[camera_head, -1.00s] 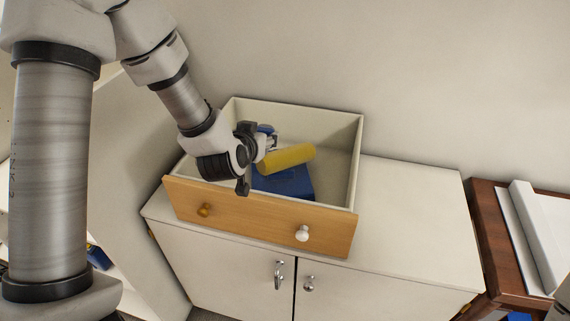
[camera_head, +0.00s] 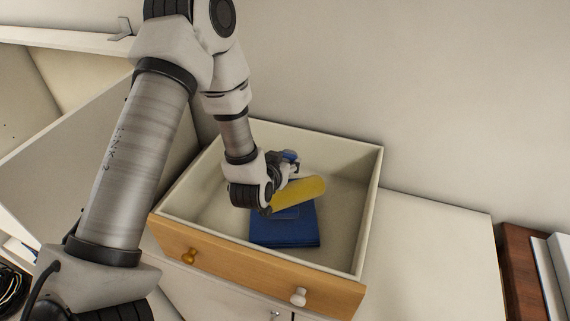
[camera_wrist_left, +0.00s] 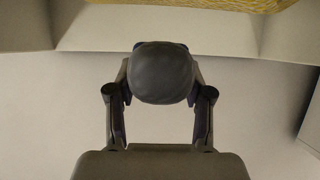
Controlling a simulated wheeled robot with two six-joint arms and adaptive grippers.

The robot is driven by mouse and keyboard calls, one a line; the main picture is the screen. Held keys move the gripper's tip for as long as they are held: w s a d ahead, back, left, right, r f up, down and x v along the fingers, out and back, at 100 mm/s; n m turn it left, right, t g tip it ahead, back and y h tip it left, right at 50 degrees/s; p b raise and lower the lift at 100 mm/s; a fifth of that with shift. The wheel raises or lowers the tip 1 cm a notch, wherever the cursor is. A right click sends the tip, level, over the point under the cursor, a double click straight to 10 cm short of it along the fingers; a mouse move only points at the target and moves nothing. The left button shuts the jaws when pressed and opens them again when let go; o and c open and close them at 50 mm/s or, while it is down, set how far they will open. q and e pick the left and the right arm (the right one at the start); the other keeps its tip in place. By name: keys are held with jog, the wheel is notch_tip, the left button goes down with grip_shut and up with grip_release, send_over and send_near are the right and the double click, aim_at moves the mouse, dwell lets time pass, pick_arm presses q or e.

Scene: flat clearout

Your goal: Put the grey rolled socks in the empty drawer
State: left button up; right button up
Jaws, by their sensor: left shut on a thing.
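My left gripper (camera_head: 287,170) reaches down into the open wooden-fronted drawer (camera_head: 255,262). In the left wrist view a round grey bundle, the grey rolled socks (camera_wrist_left: 162,72), sits between the two fingers, which are shut on it. In the head view the wrist and fingers mostly hide the socks. The drawer is not empty: a yellow roll (camera_head: 300,193) lies beside the gripper, and a flat blue thing (camera_head: 285,228) lies on the drawer floor. A small blue patch shows by the fingertips; I cannot tell what it is. My right gripper is out of view.
The drawer has pale walls, a brass knob (camera_head: 189,256) and a white knob (camera_head: 298,297). The pale cabinet top (camera_head: 430,245) to its right is clear. A dark wooden table (camera_head: 525,275) with white boards (camera_head: 556,265) stands at the far right.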

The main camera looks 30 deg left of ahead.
pick_arm(q)
jog(key=shift+w+f, duration=0.15)
jog(key=shift+f, duration=0.3)
jog(key=shift+s+d+r, duration=0.15)
jog(key=shift+s+d, duration=0.05)
jog(key=shift+s, duration=0.1)
jog(key=shift+w+a+f+b, duration=0.1)
jog(key=shift+w+f+b, duration=0.1)
jog(key=shift+f+b, duration=0.4)
jog(key=o, duration=1.2)
jog(key=shift+c, duration=0.2)
jog(key=shift+s+r, duration=0.15)
